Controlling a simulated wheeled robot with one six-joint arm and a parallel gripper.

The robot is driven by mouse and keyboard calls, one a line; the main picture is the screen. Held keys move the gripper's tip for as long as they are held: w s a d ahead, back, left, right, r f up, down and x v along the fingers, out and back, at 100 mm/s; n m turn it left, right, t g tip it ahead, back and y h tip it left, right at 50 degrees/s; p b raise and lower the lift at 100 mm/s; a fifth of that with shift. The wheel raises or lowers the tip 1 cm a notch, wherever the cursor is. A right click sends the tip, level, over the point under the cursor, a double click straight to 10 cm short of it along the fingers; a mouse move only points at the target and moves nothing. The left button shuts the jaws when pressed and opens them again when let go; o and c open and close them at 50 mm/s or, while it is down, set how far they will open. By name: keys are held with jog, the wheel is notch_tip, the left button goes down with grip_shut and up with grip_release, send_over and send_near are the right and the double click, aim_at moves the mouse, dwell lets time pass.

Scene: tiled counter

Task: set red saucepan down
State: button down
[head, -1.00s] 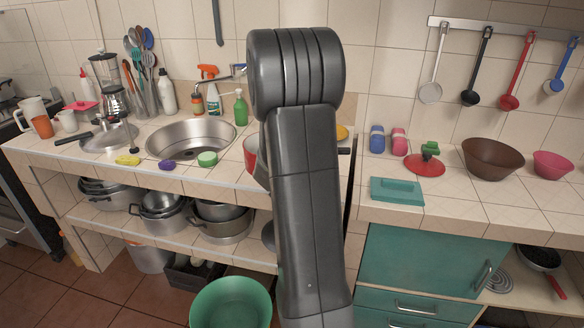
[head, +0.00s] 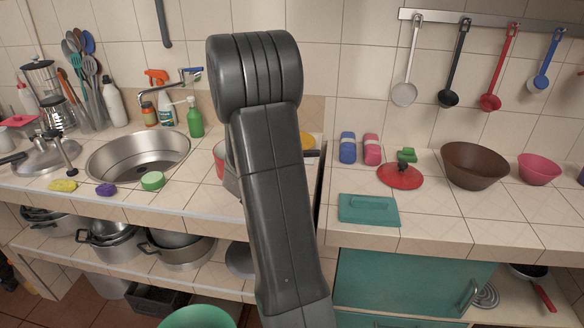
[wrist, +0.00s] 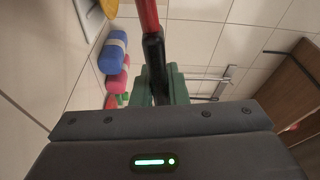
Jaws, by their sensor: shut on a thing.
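The red saucepan's handle, red with a black part (wrist: 154,58), rises between the green finger pads of my gripper (wrist: 158,86) in the wrist view. My gripper is shut on it. In the head view my own arm hides the gripper and most of the pan. A red and grey part of the saucepan (head: 220,160) shows at the left edge of my arm, by the sink-side counter. Whether its base touches the counter cannot be told.
The sink (head: 138,155) is at left, with a green sponge (head: 152,181) in front. A red lid (head: 401,175), brown bowl (head: 474,165), pink bowl (head: 538,168) and teal board (head: 369,209) are on the right counter (head: 455,225). Its front right is clear.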

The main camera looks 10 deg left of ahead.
jog(key=shift+f, duration=2.3)
jog(key=c, duration=1.4)
grip_release()
jog(key=shift+c, duration=0.2)
jog(key=shift+r, duration=0.2)
jog(key=b+v, duration=0.2)
jog(key=v, duration=1)
jog(key=shift+s+f, duration=0.1)
jog(key=shift+f, duration=0.05)
